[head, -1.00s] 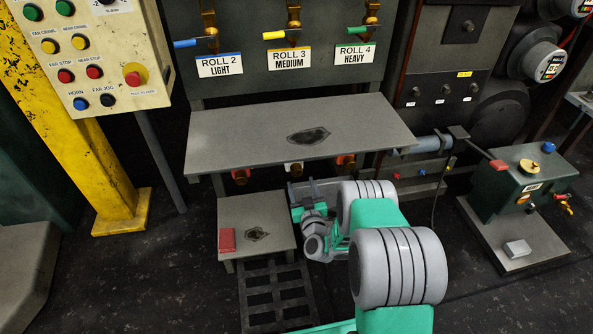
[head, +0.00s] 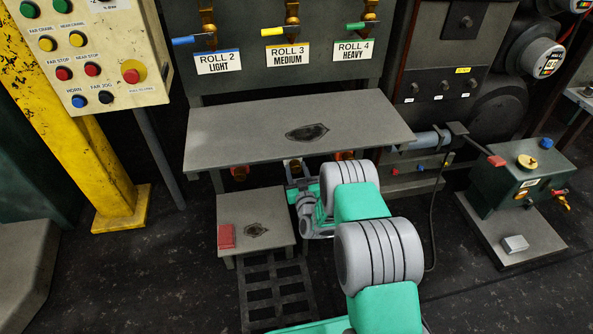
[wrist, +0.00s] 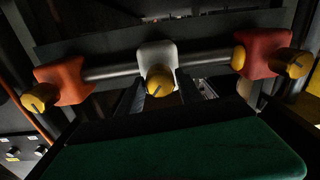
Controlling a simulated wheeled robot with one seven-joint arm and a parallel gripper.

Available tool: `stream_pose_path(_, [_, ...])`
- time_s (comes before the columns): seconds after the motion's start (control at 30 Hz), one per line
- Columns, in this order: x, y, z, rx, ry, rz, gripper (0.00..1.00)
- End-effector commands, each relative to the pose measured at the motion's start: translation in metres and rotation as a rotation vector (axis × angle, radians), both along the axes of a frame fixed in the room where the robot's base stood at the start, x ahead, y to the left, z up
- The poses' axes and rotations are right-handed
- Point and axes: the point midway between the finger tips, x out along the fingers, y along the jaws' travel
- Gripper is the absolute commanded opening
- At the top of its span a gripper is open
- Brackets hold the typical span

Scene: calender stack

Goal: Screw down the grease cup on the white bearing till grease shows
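The white bearing (wrist: 157,52) is at the middle of a steel shaft in the wrist view. Its yellow grease cup (wrist: 159,80) faces me, with a dark line across its face. No grease can be made out. My gripper (wrist: 170,92) is open; its dark fingers stand apart below and to either side of the cup, and I cannot tell whether they touch it.
An orange bearing (wrist: 62,80) and a red bearing (wrist: 262,52), with yellow cups, flank the white one. The grey bench (head: 240,130) overhangs them. A green pump box (head: 515,180) stands right.

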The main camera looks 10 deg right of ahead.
Motion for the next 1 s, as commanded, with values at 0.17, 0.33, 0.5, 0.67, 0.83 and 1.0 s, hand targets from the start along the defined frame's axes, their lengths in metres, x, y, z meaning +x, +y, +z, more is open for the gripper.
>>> stream_pose_path(0.17, [0.0, -0.0001, 0.0001, 0.0, 0.0, 0.0, 0.27])
stream_pose_path(0.33, [0.0, 0.0, 0.0001, 0.0, 0.0, 0.0, 0.14])
stream_pose_path(0.5, [-0.0001, 0.0, 0.0, 0.0, 0.0, 0.0, 0.0])
stream_pose_path(0.67, [-0.0001, 0.0001, -0.0001, 0.003, 0.0, 0.0, 0.0])
stream_pose_path(0.83, [0.0, 0.0001, -0.0003, 0.034, 0.0, 0.0, 0.0])
stream_pose_path(1.0, [0.0, 0.0001, -0.0009, 0.113, 0.001, 0.0, 0.0])
